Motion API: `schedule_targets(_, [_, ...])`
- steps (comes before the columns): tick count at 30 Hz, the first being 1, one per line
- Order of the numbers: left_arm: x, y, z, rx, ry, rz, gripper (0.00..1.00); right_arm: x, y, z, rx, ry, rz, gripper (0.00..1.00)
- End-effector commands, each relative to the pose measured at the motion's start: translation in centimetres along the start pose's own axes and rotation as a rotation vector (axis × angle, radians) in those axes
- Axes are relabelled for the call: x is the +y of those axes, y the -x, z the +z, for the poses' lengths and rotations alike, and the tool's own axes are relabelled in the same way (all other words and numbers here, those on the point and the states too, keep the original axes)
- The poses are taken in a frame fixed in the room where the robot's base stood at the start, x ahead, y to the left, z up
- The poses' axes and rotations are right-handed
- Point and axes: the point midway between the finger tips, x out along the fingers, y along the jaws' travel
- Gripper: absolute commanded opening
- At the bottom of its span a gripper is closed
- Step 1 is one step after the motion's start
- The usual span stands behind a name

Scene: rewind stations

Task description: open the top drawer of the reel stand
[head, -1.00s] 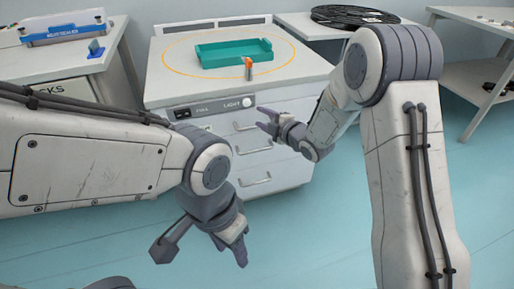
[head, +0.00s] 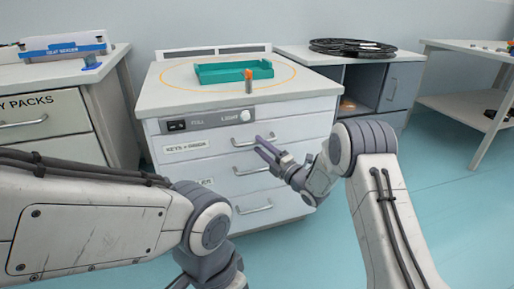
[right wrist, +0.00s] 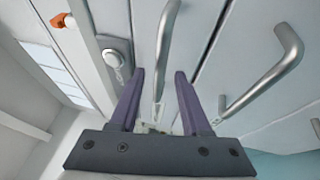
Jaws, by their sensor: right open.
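The stand (head: 150,100) is a white cabinet with several drawers below a grey panel. Its top drawer (head: 215,148) looks shut and has a partly legible "KEYS" label and a silver bar handle (head: 240,143). My right gripper (head: 260,147) is open and empty at the right part of this handle. In the right wrist view, the top handle (right wrist: 166,40) runs between the open fingers of my right gripper (right wrist: 159,75); contact cannot be told. The second drawer's handle (right wrist: 275,75) lies to the right there. My left arm enters at lower left; its fingers are out of view.
On the stand top lie a teal tray (head: 215,76) and an orange-tipped grey item (head: 249,84). A light knob (head: 244,116) sits above the top drawer. A bench (head: 40,120) stands left; a cabinet with a black coil (head: 352,47) stands right. Blue floor is open at right.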

Motion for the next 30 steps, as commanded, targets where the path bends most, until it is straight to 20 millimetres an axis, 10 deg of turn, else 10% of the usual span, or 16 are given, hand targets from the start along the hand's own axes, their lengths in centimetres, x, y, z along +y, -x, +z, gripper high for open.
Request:
schedule_targets(16, [-0.1, -0.8, 0.1, 0.000, 0.000, 0.000, 0.50, 0.0, -2.6, 0.0, -0.001, 0.000, -0.001, 0.47])
schedule_targets(20, [-0.1, -0.8, 0.1, 0.000, 0.000, 0.000, 0.50, 0.0, -2.6, 0.0, -0.001, -0.001, -0.001, 0.00])
schedule_targets(30, [-0.1, -0.8, 0.1, 0.000, 0.000, 0.000, 0.50, 0.0, -2.6, 0.0, -0.001, -0.001, -0.001, 0.00])
